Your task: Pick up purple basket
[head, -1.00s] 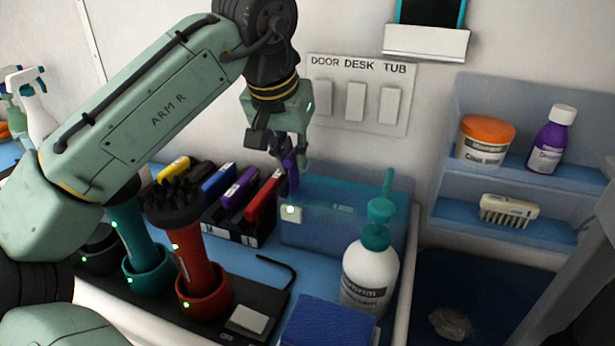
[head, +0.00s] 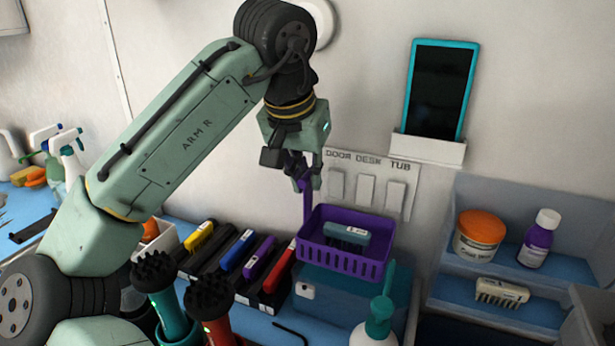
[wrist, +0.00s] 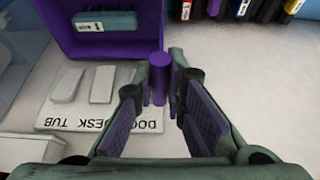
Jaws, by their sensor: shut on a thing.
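The purple basket (head: 343,262) is in the head view, held up by its tall upright handle (head: 307,208), with a teal labelled item (head: 347,235) lying inside. My gripper (head: 303,179) is shut on the top of the handle, at the basket's left back side. In the wrist view the round handle end (wrist: 158,78) sits between the fingertips (wrist: 160,62), and the basket (wrist: 112,45) fills the upper left. The basket overlaps the top of a teal translucent box (head: 345,296); I cannot tell how large the gap below it is.
Coloured clippers (head: 240,252) stand in a black rack to the left. A white pump bottle (head: 368,338) stands in front of the teal box. A wall board (head: 368,170) with switches is close behind the basket. A shelf with a tub (head: 478,235) is at right.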

